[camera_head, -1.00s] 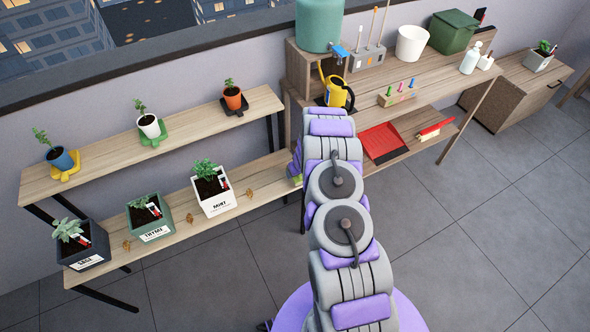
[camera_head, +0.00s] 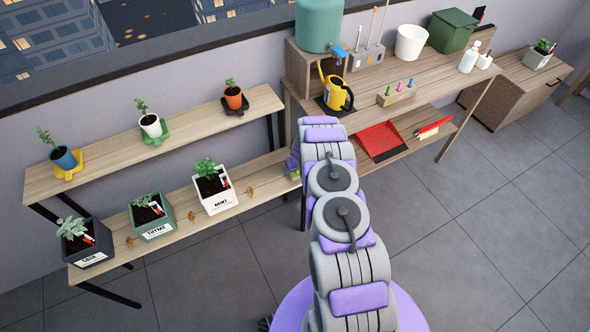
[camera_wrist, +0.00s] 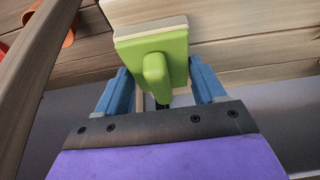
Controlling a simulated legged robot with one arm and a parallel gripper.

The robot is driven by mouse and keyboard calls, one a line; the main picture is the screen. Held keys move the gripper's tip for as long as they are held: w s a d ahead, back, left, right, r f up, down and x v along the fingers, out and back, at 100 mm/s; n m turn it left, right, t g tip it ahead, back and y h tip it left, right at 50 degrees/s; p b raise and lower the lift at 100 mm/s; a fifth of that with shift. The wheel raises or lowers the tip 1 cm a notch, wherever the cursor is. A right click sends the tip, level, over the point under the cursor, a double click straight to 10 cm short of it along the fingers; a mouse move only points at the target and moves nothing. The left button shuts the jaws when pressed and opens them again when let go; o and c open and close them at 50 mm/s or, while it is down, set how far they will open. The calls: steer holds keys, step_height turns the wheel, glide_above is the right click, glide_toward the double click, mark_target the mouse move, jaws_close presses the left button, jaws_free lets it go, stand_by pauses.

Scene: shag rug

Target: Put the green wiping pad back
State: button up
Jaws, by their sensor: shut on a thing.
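The green wiping pad (camera_wrist: 178,48) shows in the wrist view, with a pale layer along its far edge and a green handle toward me. My gripper (camera_wrist: 158,84) has its blue fingers on both sides of the handle and is shut on it. Wooden boards lie beyond and around the pad; I cannot tell whether the pad touches one. In the head view my arm reaches toward the right end of the lower plant shelf (camera_head: 262,172), and it hides most of the gripper and pad there.
Labelled planters stand on the lower shelf, including the mint one (camera_head: 216,200), with dry leaves beside them. Small pots stand on the upper shelf (camera_head: 192,119). On the right, the bench holds a yellow watering can (camera_head: 337,94); a red dustpan (camera_head: 381,140) and brush (camera_head: 434,127) lie below.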

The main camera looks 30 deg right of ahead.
step_height(320, 180, down, 2)
steer(key=shift+c, duration=0.3)
steer(key=o, duration=1)
steer(key=shift+r, duration=0.2)
steer(key=v, duration=1.1)
steer(key=a+r+y, duration=0.3)
steer(key=a+r, duration=0.8)
steer(key=r, duration=0.4)
steer(key=s+a+r+n+g+y, duration=0.1)
steer(key=s+a+r+n+g, duration=0.1)
steer(key=s+a+r, duration=1)
steer(key=s+a+r+g, duration=0.2)
steer(key=s+r, duration=0.8)
steer(key=s, duration=0.5)
steer(key=s+d+r+m+g+h, duration=0.1)
steer(key=s+d+h, duration=0.1)
steer(key=s, duration=0.7)
steer(key=s+d+r+m+g+h, duration=0.1)
steer(key=s+d+r+h, duration=0.1)
steer(key=s, duration=0.7)
steer(key=shift+s+d, duration=0.35)
steer(key=shift+d, duration=0.4)
